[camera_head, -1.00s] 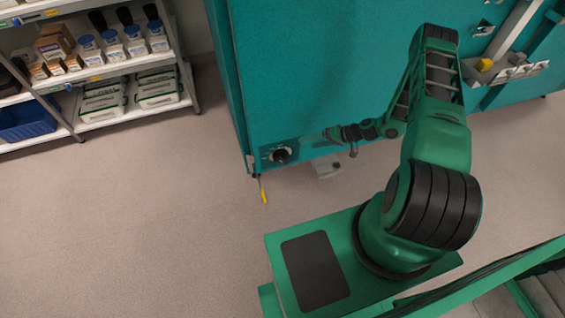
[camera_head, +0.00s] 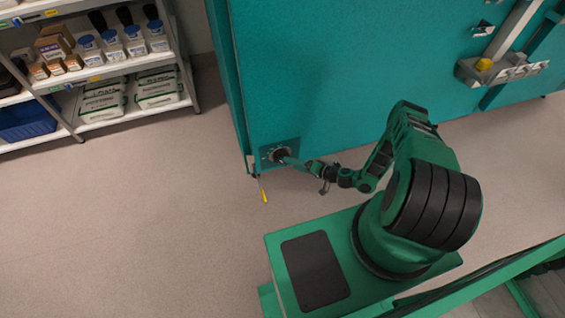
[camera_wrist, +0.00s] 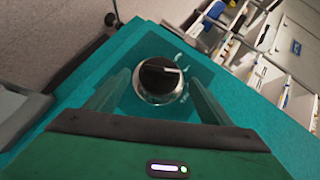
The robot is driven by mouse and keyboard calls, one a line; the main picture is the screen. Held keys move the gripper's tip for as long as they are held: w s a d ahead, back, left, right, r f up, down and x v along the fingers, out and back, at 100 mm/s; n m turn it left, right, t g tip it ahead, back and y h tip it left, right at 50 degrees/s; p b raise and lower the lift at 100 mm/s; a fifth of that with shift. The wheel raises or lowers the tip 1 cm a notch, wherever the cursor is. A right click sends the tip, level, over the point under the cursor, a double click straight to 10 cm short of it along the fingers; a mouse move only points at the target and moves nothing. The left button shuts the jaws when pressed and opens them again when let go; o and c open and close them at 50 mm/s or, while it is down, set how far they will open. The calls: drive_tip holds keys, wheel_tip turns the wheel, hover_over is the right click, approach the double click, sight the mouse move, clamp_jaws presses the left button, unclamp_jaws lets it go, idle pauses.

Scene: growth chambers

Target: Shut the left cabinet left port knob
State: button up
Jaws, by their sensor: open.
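The port knob (camera_wrist: 160,80) is a round black knob with a pale pointer line and a silver base, set on a teal plate on the cabinet (camera_head: 330,80). In the head view the knob (camera_head: 277,155) sits low on the cabinet's left side, partly covered by my gripper. My gripper (camera_wrist: 160,95) is open, with one finger on each side of the knob in the wrist view. The knob lies between or just beyond the fingertips, and I cannot tell whether they touch it. In the head view my gripper (camera_head: 288,160) reaches the knob from the right.
A shelf rack (camera_head: 100,60) with bottles, boxes and bins stands at the left. A metal tray (camera_head: 500,70) is fixed to the cabinet at the upper right. The floor at the left is clear.

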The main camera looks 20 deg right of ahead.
drive_tip(key=x, duration=0.7)
drive_tip(key=c, duration=0.8)
